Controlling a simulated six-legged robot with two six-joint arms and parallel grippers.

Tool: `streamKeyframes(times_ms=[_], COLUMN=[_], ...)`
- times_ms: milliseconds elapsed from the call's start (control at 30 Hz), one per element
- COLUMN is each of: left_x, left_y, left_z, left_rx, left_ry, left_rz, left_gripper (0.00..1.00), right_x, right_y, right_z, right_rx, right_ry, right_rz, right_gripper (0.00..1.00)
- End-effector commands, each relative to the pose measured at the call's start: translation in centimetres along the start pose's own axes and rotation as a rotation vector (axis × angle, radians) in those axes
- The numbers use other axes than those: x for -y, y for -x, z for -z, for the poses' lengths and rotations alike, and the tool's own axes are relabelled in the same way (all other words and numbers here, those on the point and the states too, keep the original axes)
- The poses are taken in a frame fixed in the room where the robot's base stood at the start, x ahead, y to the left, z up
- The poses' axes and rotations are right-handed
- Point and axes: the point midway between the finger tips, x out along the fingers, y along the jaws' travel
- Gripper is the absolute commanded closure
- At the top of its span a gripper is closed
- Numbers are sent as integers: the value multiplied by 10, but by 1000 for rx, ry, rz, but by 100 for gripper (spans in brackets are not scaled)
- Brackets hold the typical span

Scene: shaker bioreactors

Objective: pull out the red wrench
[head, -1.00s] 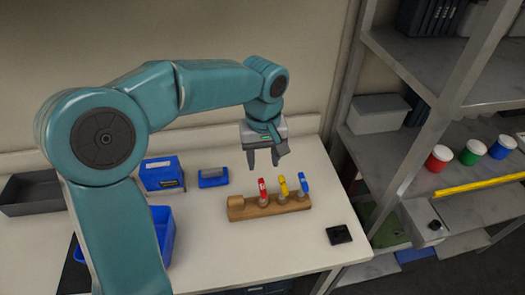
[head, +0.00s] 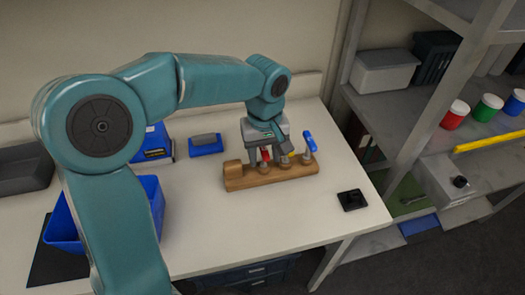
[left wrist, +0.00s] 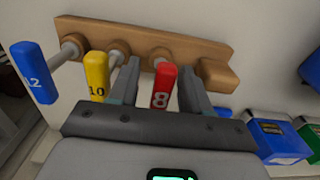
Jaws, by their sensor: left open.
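The red wrench (head: 265,155), marked 8 on its handle, stands in a wooden rack (head: 240,180). My left gripper (head: 268,158) is over the rack with its jaws open. In the left wrist view the red handle (left wrist: 162,86) lies between the two fingers (left wrist: 158,88), with a gap on each side. The yellow wrench (left wrist: 96,75), marked 10, is just outside the left finger there; the gripper hides most of it in the head view. The blue wrench (head: 309,142) stands at the rack's right end and also shows in the left wrist view (left wrist: 34,72). My right gripper is out of view.
A small black block (head: 352,200) lies right of the rack. A blue box (head: 155,142) and a blue-grey item (head: 205,145) sit behind left, a blue bin (head: 150,200) at left. Shelving (head: 400,125) stands right. The bench (head: 250,225) in front is clear.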

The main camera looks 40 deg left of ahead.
Motion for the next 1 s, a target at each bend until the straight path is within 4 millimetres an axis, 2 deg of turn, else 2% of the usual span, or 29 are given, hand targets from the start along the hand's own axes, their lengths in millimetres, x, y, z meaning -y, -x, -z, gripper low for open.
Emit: streamKeyframes(times_ms=[67,200,1000], left_x=[0,0,2], left_y=[0,0,15], left_z=[0,0,1], left_rx=[0,0,0], left_ry=[0,0,0], left_rz=[0,0,0], left_gripper=[55,100,100], right_x=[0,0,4], right_y=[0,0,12], right_z=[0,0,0], right_rx=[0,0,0], right_ry=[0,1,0], right_rz=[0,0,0], right_gripper=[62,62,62])
